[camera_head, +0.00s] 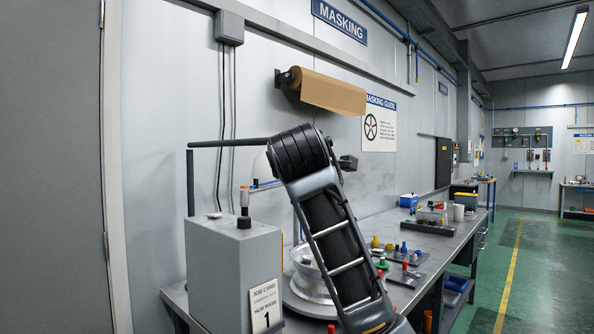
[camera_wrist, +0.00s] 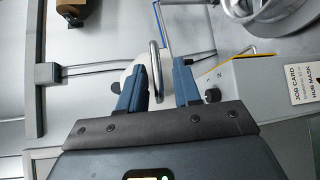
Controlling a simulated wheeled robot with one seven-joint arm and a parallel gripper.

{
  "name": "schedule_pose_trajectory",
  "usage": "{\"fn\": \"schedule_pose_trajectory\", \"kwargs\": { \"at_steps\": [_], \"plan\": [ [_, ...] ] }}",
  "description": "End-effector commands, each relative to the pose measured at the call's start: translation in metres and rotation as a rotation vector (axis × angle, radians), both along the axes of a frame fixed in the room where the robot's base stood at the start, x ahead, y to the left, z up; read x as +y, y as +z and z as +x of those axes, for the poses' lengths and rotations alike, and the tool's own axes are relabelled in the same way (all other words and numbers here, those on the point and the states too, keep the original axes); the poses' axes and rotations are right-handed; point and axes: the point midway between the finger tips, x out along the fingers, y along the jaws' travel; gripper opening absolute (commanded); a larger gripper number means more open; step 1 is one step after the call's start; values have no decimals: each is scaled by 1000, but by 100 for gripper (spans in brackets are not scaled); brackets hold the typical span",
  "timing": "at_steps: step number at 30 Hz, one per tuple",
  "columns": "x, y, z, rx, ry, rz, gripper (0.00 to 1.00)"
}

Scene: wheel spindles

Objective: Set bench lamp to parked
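The bench lamp shows in the head view as a dark post and horizontal bar (camera_head: 228,143) with a pale lampshade (camera_head: 263,167), partly hidden behind my arm. In the wrist view the white lampshade (camera_wrist: 129,75) is just beyond my gripper (camera_wrist: 158,68), with a metal handle (camera_wrist: 153,52) on it. My gripper is open, its two blue fingers apart, and the handle lies between them in the picture. Neither finger clearly touches it. In the head view my fingers are hidden behind my own arm.
A grey box with a job card (camera_head: 265,304) stands at the bench's left end, close to the lamp. A wheel (camera_head: 312,278) sits beside it. Several coloured parts and trays (camera_head: 405,262) lie along the bench. A paper roll (camera_head: 335,93) hangs on the wall above.

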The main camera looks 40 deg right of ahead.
Motion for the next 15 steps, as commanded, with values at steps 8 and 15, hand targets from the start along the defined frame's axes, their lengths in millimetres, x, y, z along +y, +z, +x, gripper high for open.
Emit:
{"fn": "schedule_pose_trajectory", "kwargs": {
  "at_steps": [8, 15],
  "plan": [
    [18, 4, -17, -3, 2, -1, 33],
    [45, 10, -44, -2, 3, -1, 33]
  ]
}}
